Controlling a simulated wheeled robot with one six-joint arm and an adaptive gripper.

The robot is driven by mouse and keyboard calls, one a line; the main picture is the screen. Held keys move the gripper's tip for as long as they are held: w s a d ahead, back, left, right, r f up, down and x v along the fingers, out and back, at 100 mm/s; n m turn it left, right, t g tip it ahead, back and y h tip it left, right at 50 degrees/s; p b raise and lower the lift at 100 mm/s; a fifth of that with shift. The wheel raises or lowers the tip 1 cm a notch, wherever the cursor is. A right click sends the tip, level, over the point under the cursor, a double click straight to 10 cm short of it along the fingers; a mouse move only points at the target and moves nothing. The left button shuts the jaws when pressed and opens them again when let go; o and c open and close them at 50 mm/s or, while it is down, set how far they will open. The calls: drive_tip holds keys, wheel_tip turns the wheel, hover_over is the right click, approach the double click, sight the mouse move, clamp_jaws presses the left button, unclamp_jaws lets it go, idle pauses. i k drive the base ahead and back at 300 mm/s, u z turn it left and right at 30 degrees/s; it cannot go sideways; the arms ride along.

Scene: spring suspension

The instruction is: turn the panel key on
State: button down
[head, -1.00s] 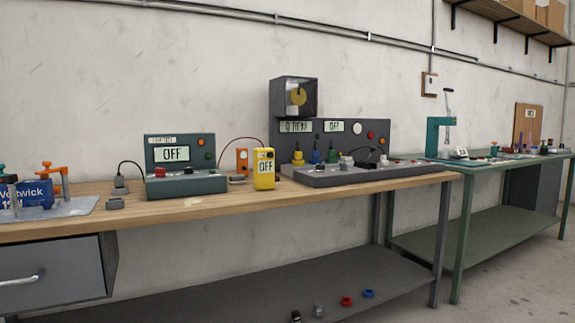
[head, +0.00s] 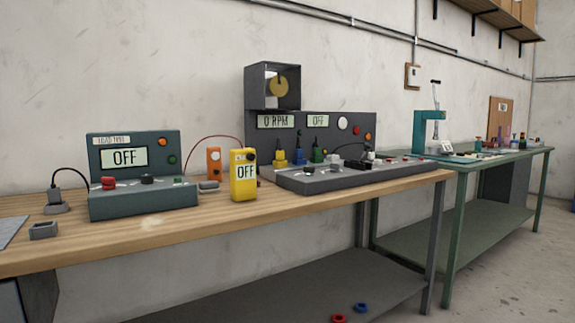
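A dark grey control panel (head: 348,148) stands upright at the back of the wooden bench. Its two displays read "0 RPM" (head: 276,121) and "OFF" (head: 317,121). A white round part and red and orange round parts sit on its right side. In front lies a sloped grey console (head: 300,183) with small knobs and plugs. The panel key is too small to tell apart from these parts. My gripper is not in view.
A teal tester (head: 140,200) reading "OFF" and a yellow meter (head: 243,190) reading "OFF" stand left of the panel. A green bench (head: 500,160) with a teal press (head: 425,130) is at the right. Red and blue rings (head: 361,307) lie on the lower shelf.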

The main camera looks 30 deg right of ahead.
sight(309, 171)
drive_tip(key=z, duration=0.4)
drive_tip(key=i, duration=0.75)
drive_tip(key=z, duration=0.7)
